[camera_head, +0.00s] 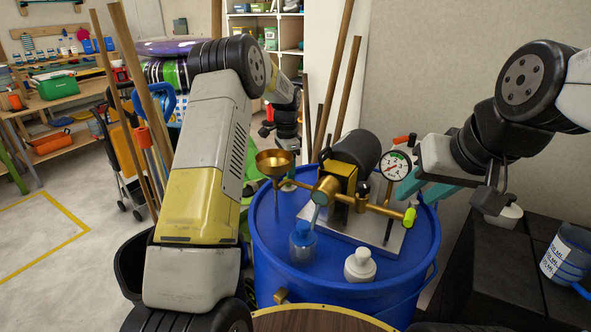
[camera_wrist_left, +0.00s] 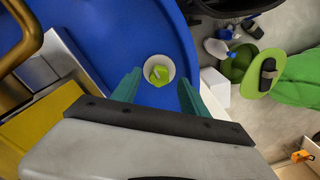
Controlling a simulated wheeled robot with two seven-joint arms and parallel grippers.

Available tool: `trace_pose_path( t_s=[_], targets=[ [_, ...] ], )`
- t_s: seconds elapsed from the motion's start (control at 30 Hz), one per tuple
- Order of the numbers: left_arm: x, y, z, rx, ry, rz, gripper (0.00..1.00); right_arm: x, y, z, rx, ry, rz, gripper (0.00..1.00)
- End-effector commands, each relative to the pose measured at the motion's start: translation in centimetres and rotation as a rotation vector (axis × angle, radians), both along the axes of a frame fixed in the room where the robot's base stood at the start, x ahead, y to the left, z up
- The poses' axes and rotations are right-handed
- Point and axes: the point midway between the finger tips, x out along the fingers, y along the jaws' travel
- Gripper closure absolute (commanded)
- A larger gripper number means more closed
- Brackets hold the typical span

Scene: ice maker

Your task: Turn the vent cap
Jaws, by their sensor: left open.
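The vent cap looks to be the small green cap (camera_wrist_left: 157,74) on a round white base, set in the blue drum lid (camera_wrist_left: 165,22), in the left wrist view. My left gripper (camera_wrist_left: 158,92) is open, its teal fingers on either side of the cap's line and apart from it. In the head view the cap is not visible, and my left gripper is mostly hidden behind the brass funnel (camera_head: 274,161). My right gripper (camera_head: 423,188) is at the right side of the drum (camera_head: 330,286) near the gauge (camera_head: 395,165); its teal fingers are spread apart.
A brass pipe (camera_head: 385,209) with a black motor (camera_head: 356,153) stands on the lid. A dark bench (camera_head: 500,262) with a cup (camera_head: 569,254) is at right. Wooden poles (camera_head: 347,85) rise behind.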

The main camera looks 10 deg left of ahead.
Motion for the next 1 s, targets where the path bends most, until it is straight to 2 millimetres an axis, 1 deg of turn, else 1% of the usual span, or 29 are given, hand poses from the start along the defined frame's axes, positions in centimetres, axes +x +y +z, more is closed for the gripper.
trace_pose_path(
  t_s=[0.03, 0.13, 0.43, 0.47, 0.5, 0.67, 0.7, 1.0],
  targets=[
    [-0.06, 0.00, -0.63, 0.000, 0.002, 0.000, 0.48, 0.00, 0.00, 0.00, 0.000, 0.000, 0.000, 0.64],
    [-0.04, 0.00, -1.30, 0.000, 0.001, 0.000, 0.48, 0.00, 0.00, 0.00, 0.000, 0.000, 0.000, 0.64],
    [-0.01, 0.00, -1.59, -0.001, 0.000, 0.000, 0.48, 0.00, 0.00, 0.00, 0.000, 0.000, 0.000, 0.64],
    [-0.01, -0.02, -1.59, -0.001, 0.000, 0.000, 0.52, 0.00, 0.00, 0.00, 0.000, 0.000, 0.000, 0.64],
    [-0.01, -0.02, -1.58, -0.001, 0.000, 0.000, 0.60, 0.01, 0.00, -0.01, 0.000, 0.000, 0.000, 0.64],
    [0.00, -0.01, -1.57, -0.001, 0.000, 0.000, 0.91, 0.01, 0.00, -0.01, 0.000, 0.000, 0.000, 0.64],
    [0.00, -0.01, -1.56, -0.001, 0.000, 0.000, 0.99, 0.01, 0.00, -0.01, 0.000, 0.000, 0.000, 0.64],
    [0.01, -0.02, -1.54, 0.000, -0.001, 0.022, 1.00, 0.00, 0.00, 0.00, 0.000, 0.000, 0.000, 0.64]
  ],
)
